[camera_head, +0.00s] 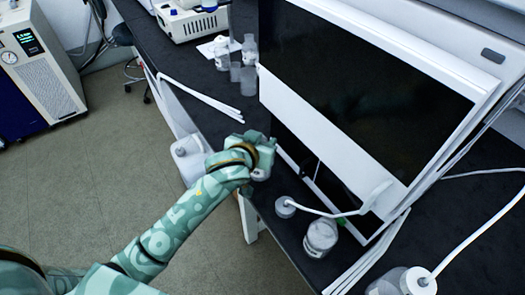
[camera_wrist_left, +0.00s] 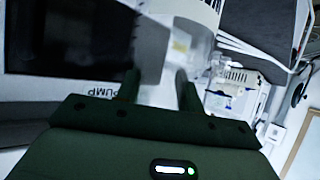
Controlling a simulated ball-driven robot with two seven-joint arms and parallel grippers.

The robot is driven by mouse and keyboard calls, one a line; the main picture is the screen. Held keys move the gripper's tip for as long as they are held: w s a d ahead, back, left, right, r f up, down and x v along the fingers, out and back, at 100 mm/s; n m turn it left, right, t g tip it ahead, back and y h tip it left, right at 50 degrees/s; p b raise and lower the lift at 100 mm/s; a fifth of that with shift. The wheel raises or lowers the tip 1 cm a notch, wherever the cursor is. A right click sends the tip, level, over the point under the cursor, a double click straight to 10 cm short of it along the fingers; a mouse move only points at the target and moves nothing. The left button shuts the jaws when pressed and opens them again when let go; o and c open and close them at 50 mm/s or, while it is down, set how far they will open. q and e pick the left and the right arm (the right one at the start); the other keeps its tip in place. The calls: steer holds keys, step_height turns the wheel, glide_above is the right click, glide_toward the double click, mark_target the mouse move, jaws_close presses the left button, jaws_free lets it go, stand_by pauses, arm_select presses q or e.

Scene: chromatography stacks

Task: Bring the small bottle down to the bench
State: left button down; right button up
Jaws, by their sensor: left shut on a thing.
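My left gripper (camera_head: 264,158) is at the bench's front edge, close to the dark-fronted chromatography stack (camera_head: 350,85). It is shut on the small bottle, whose pale lower part (camera_head: 261,174) shows just under the jaws. In the left wrist view the gripper (camera_wrist_left: 160,90) has a whitish, see-through body (camera_wrist_left: 180,45) between and beyond its fingers, blurred. I cannot tell whether the bottle touches the black bench (camera_head: 222,122). My right gripper is not in view.
A capped jar (camera_head: 320,237) and a small tubed vessel (camera_head: 285,207) stand right of the gripper. A white bottle (camera_head: 221,52) and clear beakers (camera_head: 249,85) stand farther back. A white jug (camera_head: 190,160) is beside the bench. Bare bench lies left of the stack.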

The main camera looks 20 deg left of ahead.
arm_select(q)
steer(key=f+b, duration=0.1)
steer(key=f, duration=0.1)
steer(key=f+b, duration=0.1)
steer(key=f, duration=0.1)
steer(key=shift+w+a+b, duration=0.1)
steer(key=shift+w+b, duration=0.2)
steer(key=shift+w, duration=0.05)
steer(key=shift+r, duration=0.1)
steer(key=c, duration=0.9)
jaws_free()
steer(key=shift+s+r, duration=0.1)
steer(key=shift+s, duration=0.1)
steer(key=p+v, duration=0.4)
steer(key=v, duration=0.7)
steer(key=shift+s+r+p, duration=0.2)
steer(key=shift+s+p, duration=0.1)
steer(key=shift+p, duration=0.1)
steer(key=shift+a, duration=0.1)
